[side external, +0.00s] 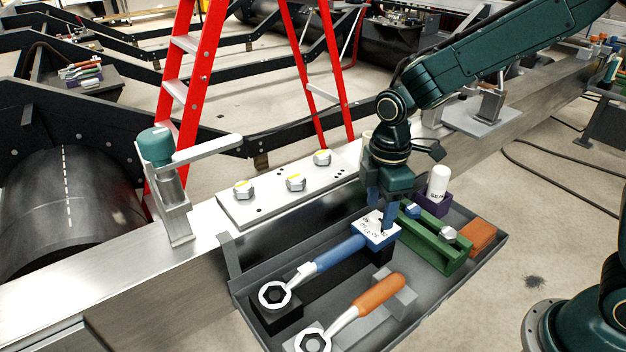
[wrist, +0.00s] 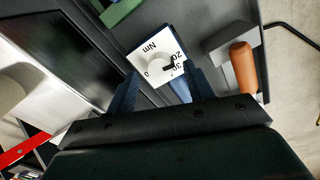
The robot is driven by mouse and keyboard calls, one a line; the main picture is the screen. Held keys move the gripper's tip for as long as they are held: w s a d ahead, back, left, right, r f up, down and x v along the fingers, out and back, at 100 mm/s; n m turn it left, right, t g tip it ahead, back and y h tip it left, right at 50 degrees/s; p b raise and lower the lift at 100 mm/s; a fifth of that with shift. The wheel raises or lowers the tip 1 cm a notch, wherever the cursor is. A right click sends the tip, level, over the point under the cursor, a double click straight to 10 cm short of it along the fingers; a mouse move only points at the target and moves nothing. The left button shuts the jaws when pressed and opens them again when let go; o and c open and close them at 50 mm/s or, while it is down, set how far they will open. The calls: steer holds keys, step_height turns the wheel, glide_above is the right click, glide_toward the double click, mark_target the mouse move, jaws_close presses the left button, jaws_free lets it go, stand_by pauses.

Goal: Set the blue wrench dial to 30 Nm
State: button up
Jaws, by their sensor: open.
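The blue wrench (side external: 340,252) lies in the dark tray, its ring head at the lower left and its white dial block (side external: 374,231) at the other end. My gripper (side external: 380,211) is open and points down just over the dial block. In the wrist view the white dial face (wrist: 152,60) shows "Nm", "0", "20" and a partly covered number. A black pointer (wrist: 170,66) lies near the "20" and that number; the exact reading is unclear. The blue fingers of my gripper (wrist: 160,82) appear on either side of the dial's near part; contact cannot be told.
The tray (side external: 489,250) also holds an orange wrench (side external: 379,291), a green tool (side external: 430,241), an orange block (side external: 481,236) and a white-capped bottle (side external: 438,180). A plate with several bolts (side external: 295,183) lies on the beam behind. A clamp (side external: 170,185) stands left.

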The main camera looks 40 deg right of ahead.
steer(key=shift+f, duration=1.05)
steer(key=c, duration=1)
steer(key=shift+m, duration=0.4)
steer(key=m, duration=0.3)
steer(key=shift+m, duration=2)
